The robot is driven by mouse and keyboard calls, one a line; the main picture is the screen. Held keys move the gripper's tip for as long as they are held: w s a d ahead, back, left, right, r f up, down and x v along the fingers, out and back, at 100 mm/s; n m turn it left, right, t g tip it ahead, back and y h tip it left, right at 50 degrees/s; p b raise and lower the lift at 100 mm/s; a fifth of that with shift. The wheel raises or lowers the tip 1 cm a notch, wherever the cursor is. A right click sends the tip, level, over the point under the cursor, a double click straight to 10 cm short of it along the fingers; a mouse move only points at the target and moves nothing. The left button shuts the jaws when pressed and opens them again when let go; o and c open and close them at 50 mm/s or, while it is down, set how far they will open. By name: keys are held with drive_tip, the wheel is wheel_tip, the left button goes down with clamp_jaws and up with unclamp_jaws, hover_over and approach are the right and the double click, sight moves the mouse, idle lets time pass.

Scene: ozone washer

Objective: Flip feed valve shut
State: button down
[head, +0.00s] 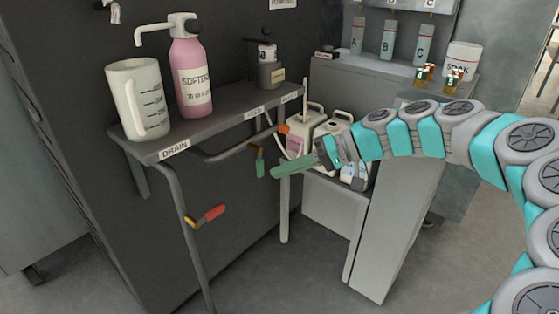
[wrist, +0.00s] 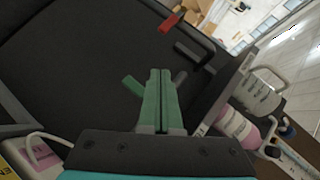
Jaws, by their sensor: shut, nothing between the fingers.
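Under the shelf, a green valve handle (head: 260,164) hangs roughly straight down below the middle shelf label (head: 253,112), which is too small to read surely. I take it as the feed valve. It also shows in the wrist view (wrist: 132,84), just left of my fingertips and partly hidden. My gripper (head: 274,173) has green fingers, shut and empty, pointing left just right of the green handle. The fingers also fill the middle of the wrist view (wrist: 160,72). I cannot tell whether they touch the handle.
A red handle (head: 210,215) sits below the DRAIN label, and an orange one (head: 284,129) farther back. The shelf (head: 215,127) bears a jug (head: 138,98), a pink softener bottle (head: 191,75) and a dark bottle (head: 268,68). White canisters (head: 305,133) stand behind my gripper.

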drive_tip(key=s+d, duration=0.2)
drive_tip(key=s, duration=0.5)
drive_tip(key=shift+d+r, duration=0.15)
drive_tip(key=shift+r, duration=0.2)
drive_tip(key=shift+s, duration=0.15)
drive_tip(key=s+f+g+h+p, duration=0.15)
drive_tip(key=s+h+p, duration=0.4)
drive_tip(key=s, duration=0.75)
drive_tip(key=s+d+f+m+h+p, duration=0.3)
drive_tip(key=s+d+m+h, duration=0.2)
drive_tip(key=s+d, duration=0.6)
drive_tip(key=d+h, duration=0.2)
drive_tip(key=shift+s+d+f+m+h, duration=0.15)
drive_tip(key=shift+s+d+m+h, duration=0.15)
drive_tip(key=shift+s+d+h, duration=0.1)
